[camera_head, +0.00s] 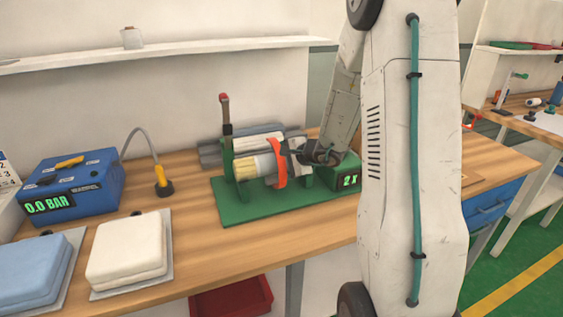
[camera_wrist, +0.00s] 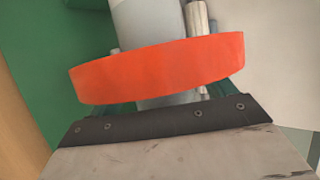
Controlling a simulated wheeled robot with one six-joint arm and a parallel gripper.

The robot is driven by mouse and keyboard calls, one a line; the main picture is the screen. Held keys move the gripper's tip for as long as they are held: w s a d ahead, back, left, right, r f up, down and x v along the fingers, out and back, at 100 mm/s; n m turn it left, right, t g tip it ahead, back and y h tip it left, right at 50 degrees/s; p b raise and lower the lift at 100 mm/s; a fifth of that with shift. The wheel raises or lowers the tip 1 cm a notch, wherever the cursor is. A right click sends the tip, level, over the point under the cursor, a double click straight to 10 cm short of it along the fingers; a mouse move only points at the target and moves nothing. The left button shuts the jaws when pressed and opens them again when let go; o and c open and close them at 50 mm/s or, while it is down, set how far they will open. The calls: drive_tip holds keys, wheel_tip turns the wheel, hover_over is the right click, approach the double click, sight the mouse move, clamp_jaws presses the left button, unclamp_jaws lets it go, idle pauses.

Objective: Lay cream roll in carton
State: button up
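A roll with a cream, pale-yellow end (camera_head: 250,168) lies across a green-based rolling machine (camera_head: 240,211) on the bench. An orange band (camera_head: 280,165) stands at the roll's right part; it also shows large in the wrist view (camera_wrist: 160,68), across a pale grey-white cylinder (camera_wrist: 148,22). My gripper (camera_head: 300,157) is at the right end of the machine, close to the orange band. Its fingers are not clear in either view, so I cannot tell its opening or any grip. A cream flat mattress (camera_head: 128,246) lies on a grey sheet. No carton is clearly visible.
A blue mattress (camera_head: 36,272) lies at front left. A blue pump box (camera_head: 72,187) reading 0.0 BAR, with a hose and nozzle, stands behind. A display on the machine (camera_head: 348,181) reads 2 X. My arm hides the bench's right-middle part. A red bin (camera_head: 232,297) is below.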

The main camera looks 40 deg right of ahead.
drive_tip(key=a+v, duration=0.1)
drive_tip(key=v, duration=0.6)
drive_tip(key=shift+s+d+r, duration=0.2)
drive_tip(key=shift+s+d, duration=0.15)
